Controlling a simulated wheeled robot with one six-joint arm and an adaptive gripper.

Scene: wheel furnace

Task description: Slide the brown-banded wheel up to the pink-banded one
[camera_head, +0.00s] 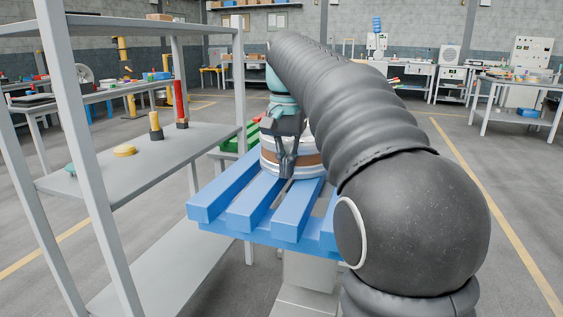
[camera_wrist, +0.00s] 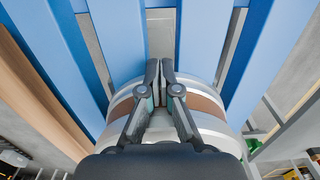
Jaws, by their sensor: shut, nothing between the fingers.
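The brown-banded wheel (camera_head: 309,159) lies flat on a blue slatted rack (camera_head: 240,209), partly covered by my gripper and arm. In the wrist view its brown band (camera_wrist: 207,104) shows on both sides of my fingers. My gripper (camera_head: 287,174) points down at the wheel's near side, fingers together and empty. In the wrist view the fingertips (camera_wrist: 160,66) reach past the wheel's rim, over the blue slats. I cannot tell whether they touch the wheel. No pink-banded wheel shows in either view; my arm hides part of the rack.
A green slatted thing (camera_head: 240,139) is behind the blue rack. The near slats are bare.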

